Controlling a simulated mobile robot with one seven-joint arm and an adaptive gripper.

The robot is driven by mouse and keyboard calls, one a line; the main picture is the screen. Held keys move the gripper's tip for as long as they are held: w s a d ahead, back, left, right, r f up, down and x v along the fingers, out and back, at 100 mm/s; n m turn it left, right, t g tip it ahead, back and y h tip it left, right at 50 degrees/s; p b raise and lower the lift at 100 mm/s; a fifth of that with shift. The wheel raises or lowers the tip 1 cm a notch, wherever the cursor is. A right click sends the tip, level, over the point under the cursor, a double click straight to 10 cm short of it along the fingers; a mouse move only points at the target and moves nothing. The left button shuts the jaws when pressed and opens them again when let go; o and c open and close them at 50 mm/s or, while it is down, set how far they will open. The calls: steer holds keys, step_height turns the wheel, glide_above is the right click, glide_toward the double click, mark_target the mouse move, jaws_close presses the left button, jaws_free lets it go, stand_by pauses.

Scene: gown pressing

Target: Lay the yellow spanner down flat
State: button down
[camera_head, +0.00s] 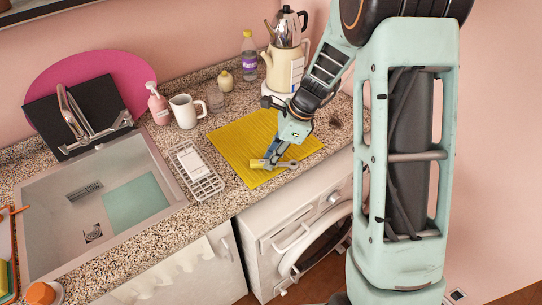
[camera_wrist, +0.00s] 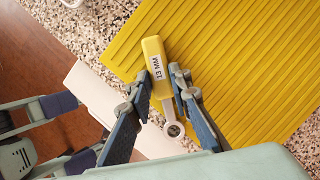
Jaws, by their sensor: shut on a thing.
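The yellow spanner (camera_wrist: 154,60) has a yellow handle with a "13 MM" label and a grey ring end. My gripper (camera_wrist: 159,78) is shut on its handle, one finger on each side. In the head view the spanner (camera_head: 257,164) lies roughly level across my gripper (camera_head: 269,159), ring end to the right, by the front edge of the yellow ribbed mat (camera_head: 240,140). I cannot tell whether it touches the mat or hangs just above it.
A wire rack (camera_head: 195,172) and a sink (camera_head: 60,210) are to the left. A white mug (camera_head: 185,111), a soap bottle (camera_head: 157,104) and a kettle (camera_head: 287,68) stand behind. The counter drops off in front, above a washing machine (camera_head: 290,225). The mat's left part is clear.

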steer(key=c, duration=1.7)
jaws_free()
steer(key=v, duration=1.2)
